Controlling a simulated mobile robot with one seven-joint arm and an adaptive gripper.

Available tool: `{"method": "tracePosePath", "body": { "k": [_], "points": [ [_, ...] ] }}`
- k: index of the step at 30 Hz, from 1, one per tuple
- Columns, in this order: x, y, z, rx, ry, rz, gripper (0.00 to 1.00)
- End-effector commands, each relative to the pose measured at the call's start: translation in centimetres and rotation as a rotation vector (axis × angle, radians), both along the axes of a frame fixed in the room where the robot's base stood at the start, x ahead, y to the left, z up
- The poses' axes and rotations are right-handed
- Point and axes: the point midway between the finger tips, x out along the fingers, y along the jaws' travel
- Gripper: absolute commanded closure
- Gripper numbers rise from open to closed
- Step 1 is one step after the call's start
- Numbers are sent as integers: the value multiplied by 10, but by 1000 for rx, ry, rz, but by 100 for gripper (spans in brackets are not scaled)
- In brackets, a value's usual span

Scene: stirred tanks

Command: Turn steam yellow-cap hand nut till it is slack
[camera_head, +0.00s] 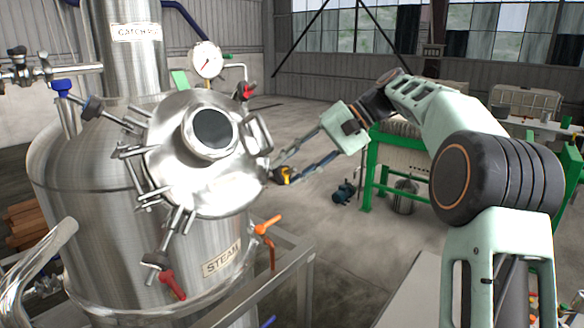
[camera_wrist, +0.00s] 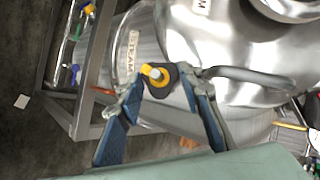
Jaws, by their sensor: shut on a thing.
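The yellow-cap hand nut (camera_head: 283,175) sits at the right of the round lid on the steel tank labelled STEAM (camera_head: 222,262). The gripper is shut on the nut. The fingertips partly hide the nut's sides, and its thread cannot be seen.
The tank's lid (camera_head: 170,160) carries several other clamp bolts and a curved handle (camera_head: 258,134). A pressure gauge (camera_head: 208,60) stands behind it. An orange valve handle (camera_head: 267,226) and a steel frame (camera_head: 290,262) are below the nut.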

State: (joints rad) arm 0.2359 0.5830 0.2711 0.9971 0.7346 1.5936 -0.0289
Motion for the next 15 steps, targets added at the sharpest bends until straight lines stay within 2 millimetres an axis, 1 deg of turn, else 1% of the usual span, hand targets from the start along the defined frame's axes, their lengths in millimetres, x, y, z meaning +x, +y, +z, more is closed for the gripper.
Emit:
{"method": "tracePosePath", "body": {
  "k": [6,15],
  "points": [
    [0,1,0,-44,-56,44,91],
    [0,1,0,-61,-77,62,91]
  ]
}}
